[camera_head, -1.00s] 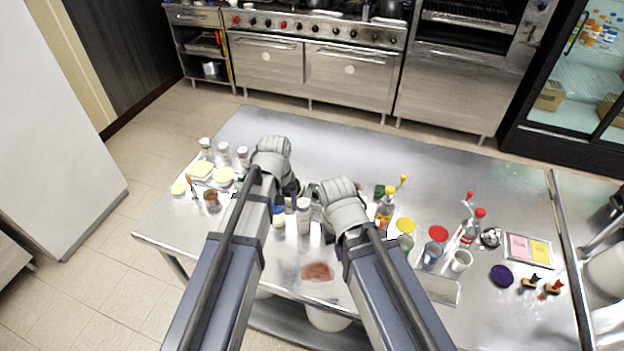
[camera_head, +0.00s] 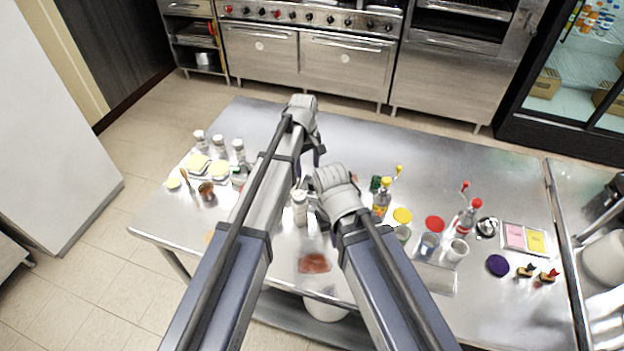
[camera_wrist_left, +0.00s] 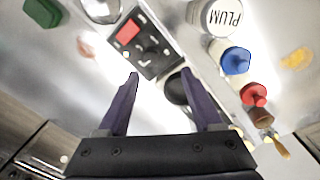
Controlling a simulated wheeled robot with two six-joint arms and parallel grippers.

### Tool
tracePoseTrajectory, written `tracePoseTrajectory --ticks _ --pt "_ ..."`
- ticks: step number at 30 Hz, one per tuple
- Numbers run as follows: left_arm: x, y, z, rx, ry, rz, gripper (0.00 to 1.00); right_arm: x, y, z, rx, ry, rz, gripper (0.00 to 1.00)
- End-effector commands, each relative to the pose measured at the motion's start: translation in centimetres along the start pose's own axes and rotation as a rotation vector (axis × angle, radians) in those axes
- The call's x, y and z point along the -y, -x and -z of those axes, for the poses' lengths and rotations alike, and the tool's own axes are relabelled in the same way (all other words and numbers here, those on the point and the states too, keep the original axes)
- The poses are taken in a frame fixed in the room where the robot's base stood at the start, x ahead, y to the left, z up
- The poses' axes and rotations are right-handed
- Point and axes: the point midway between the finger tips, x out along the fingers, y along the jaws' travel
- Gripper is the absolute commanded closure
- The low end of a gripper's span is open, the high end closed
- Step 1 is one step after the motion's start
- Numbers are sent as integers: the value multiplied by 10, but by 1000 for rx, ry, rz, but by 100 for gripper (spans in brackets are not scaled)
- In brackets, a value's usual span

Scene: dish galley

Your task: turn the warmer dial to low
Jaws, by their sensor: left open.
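In the left wrist view a dark control panel (camera_wrist_left: 145,38) with a red square and small pale marks lies just beyond my fingers. A round black part (camera_wrist_left: 177,88) sits at its lower end, partly behind a finger; I cannot tell if it is the warmer dial or where it points. My left gripper (camera_wrist_left: 160,78) is open and empty, apart from the panel. In the head view the left gripper (camera_head: 317,157) is over the middle of the steel table, and the arms hide the panel.
A jar with a white lid reading PLUM (camera_wrist_left: 215,16), a blue cap (camera_wrist_left: 236,61) and a red cap (camera_wrist_left: 253,94) stand close to the left gripper. Bottles and cups crowd the table's right side, including a red-capped bottle (camera_head: 467,218). The table's far middle (camera_head: 400,150) is clear.

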Motion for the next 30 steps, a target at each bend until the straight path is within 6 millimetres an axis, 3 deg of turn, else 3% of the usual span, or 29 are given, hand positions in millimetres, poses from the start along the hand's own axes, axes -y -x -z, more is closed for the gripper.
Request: tracePoseTrajectory --ticks 3,14,30 --pt "-15 -1 2 3 33 1 33 0 0 0 0 0 0 100" --pt "-15 -10 1 3 39 0 33 1 -9 1 0 0 0 100" --pt "-15 -72 1 3 38 0 33 7 -71 4 0 -2 0 100"
